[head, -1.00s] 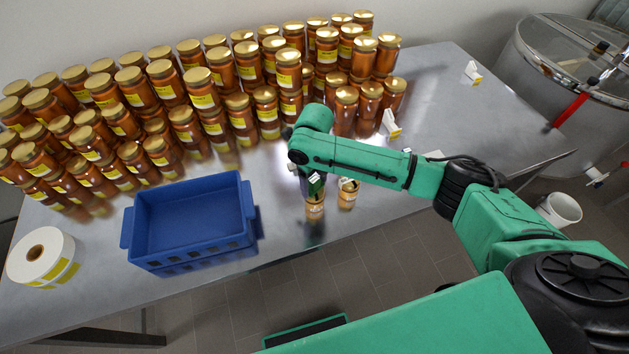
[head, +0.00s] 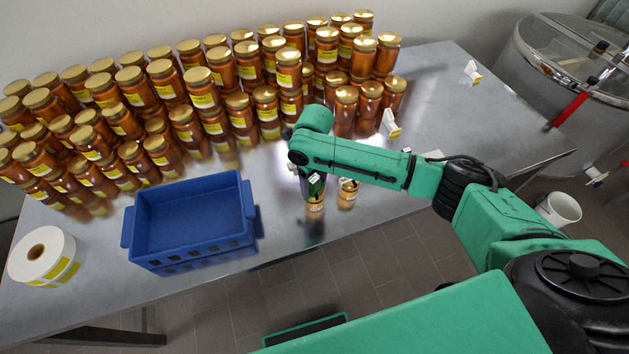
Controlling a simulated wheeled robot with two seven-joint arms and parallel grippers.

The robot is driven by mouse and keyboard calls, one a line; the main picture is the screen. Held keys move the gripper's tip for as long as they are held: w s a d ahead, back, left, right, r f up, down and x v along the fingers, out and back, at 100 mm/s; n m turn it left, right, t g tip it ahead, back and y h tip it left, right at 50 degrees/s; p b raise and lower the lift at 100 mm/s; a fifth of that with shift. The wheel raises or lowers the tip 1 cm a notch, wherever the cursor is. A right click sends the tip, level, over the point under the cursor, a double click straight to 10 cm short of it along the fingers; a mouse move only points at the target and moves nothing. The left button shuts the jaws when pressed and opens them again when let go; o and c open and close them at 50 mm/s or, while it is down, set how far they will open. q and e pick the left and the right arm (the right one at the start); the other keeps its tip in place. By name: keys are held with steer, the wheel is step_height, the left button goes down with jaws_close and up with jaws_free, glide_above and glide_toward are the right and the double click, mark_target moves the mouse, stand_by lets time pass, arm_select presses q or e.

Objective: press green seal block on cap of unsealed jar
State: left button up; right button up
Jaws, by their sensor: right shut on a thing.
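Two small jars stand near the table's front edge, right of the blue crate. The left small jar (head: 315,210) is directly under my right gripper (head: 314,187), which hides its cap. The right small jar (head: 347,194) stands close beside it, with something pale on its top. My right gripper is shut on a small dark green block (head: 316,184), mostly hidden by the gripper and arm. The block is at the left jar's top; I cannot tell whether it touches the cap. My left gripper is out of view.
An empty blue crate (head: 190,258) stands left of the small jars. A label roll (head: 62,268) lies at the table's left. Many honey jars (head: 203,92) fill the back. Small white stands (head: 390,124) are at right.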

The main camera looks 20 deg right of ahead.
steer(key=shift+s, duration=0.1)
step_height(320, 180, up, 3)
steer(key=p, duration=0.2)
steer(key=shift+r+p, duration=0.2)
steer(key=shift+p, duration=0.15)
steer(key=shift+r, duration=1.25)
